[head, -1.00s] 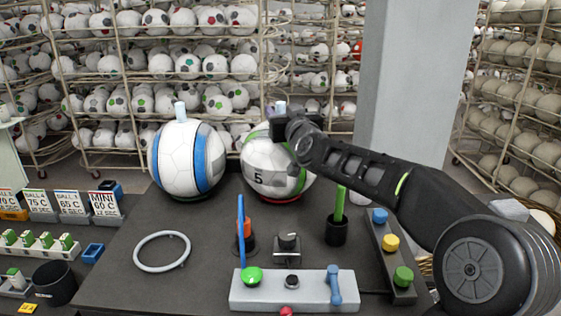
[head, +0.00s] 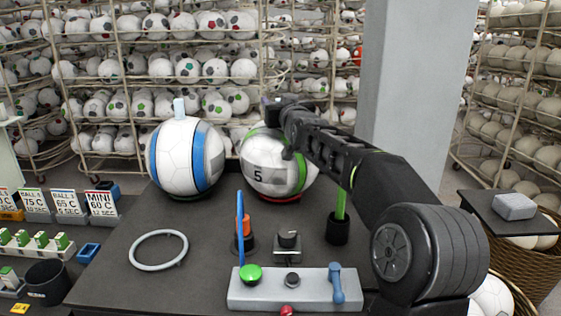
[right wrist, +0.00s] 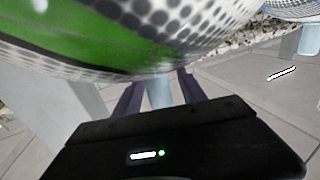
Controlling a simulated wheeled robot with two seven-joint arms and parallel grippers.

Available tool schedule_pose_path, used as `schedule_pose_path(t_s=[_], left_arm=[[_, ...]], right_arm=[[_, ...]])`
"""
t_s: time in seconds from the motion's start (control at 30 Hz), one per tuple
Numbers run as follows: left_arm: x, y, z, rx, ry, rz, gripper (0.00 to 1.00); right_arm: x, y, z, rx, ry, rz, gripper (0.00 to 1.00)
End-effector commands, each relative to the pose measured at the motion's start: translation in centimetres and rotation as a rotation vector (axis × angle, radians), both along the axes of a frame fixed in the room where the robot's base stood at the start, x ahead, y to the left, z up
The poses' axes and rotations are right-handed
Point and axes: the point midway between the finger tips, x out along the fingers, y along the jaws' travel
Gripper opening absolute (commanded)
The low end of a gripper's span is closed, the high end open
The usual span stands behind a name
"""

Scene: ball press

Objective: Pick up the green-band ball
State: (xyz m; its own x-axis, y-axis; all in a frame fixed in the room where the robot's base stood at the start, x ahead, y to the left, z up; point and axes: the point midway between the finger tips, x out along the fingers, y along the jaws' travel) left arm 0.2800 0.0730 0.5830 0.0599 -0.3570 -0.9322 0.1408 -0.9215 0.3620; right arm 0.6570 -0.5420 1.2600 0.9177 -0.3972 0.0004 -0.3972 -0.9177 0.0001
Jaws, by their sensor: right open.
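The green-band ball (head: 262,172) is white with green bands, a "5" and a grey patch. It stands on the dark table, right of the blue-band ball (head: 177,160). My right gripper (head: 274,112) is at the top of the green-band ball, with the arm reaching in from the right. In the right wrist view, its two dark fingers (right wrist: 158,92) are open, one on each side of a pale blue stem (right wrist: 159,93) on the ball. The gripper hides the stem in the head view. My left gripper is not in view.
A grey panel (head: 300,290) with a green button and blue lever stands at the table's front. A grey ring (head: 159,250), an orange-topped post (head: 244,228) and a green stick in a black cup (head: 338,228) stand behind it. A grey pillar (head: 411,80) rises behind.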

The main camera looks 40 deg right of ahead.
Motion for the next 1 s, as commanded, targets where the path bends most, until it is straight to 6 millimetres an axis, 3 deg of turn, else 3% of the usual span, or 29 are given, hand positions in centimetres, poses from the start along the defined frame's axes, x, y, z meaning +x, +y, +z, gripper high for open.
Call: schedule_pose_path(t_s=[0.6,1.0], left_arm=[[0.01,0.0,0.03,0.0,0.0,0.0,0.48],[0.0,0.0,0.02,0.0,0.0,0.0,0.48]], right_arm=[[0.05,0.04,0.02,0.0,0.0,0.001,0.48],[0.05,0.04,0.02,0.0,0.0,0.001,0.15]])
